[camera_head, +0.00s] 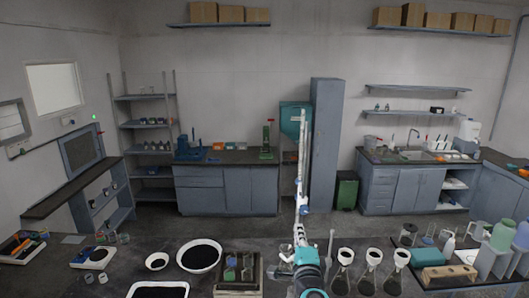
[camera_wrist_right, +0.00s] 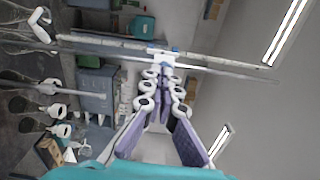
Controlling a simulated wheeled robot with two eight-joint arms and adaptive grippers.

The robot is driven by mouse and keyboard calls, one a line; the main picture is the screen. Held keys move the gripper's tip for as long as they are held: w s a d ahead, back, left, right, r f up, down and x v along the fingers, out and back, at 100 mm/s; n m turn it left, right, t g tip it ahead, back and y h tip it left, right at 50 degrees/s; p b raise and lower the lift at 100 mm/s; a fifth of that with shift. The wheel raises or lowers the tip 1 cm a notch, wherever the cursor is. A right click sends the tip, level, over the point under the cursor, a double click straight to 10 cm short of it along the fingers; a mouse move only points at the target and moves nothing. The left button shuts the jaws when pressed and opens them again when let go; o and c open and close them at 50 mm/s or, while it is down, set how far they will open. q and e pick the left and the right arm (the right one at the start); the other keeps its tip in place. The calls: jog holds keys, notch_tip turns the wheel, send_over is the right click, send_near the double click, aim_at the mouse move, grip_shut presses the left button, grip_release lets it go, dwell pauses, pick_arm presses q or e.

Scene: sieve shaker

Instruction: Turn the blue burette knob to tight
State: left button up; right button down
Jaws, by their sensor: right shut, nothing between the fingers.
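The burette is a tall pale tube (camera_head: 303,140) standing upright near the middle of the head view. In the right wrist view its tube (camera_wrist_right: 100,42) runs across the upper part, with a thinner rod beside it. Small blue parts (camera_wrist_right: 151,49) show by the tube just beyond my fingertips; I cannot tell clearly which is the knob or how it is turned. My right gripper (camera_head: 301,211) points away at the burette, and its tips (camera_wrist_right: 161,62) are together, with nothing between them. I cannot tell whether they touch the burette. My left gripper is out of view.
Several flasks with funnels (camera_head: 374,256) stand right of my arm on the dark bench. A rack with bottles (camera_head: 244,262) and white bowls (camera_head: 199,255) lie to the left. Jugs and bottles (camera_head: 502,235) crowd the far right.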

aim_at(304, 208)
jog(key=w+b, duration=0.1)
jog(key=w, duration=0.6)
jog(key=shift+n, duration=0.3)
dwell(0.8)
jog(key=shift+r, duration=1.05)
jog(key=shift+a+r, duration=0.1)
jog(key=shift+a, duration=0.1)
jog(key=shift+s, duration=0.15)
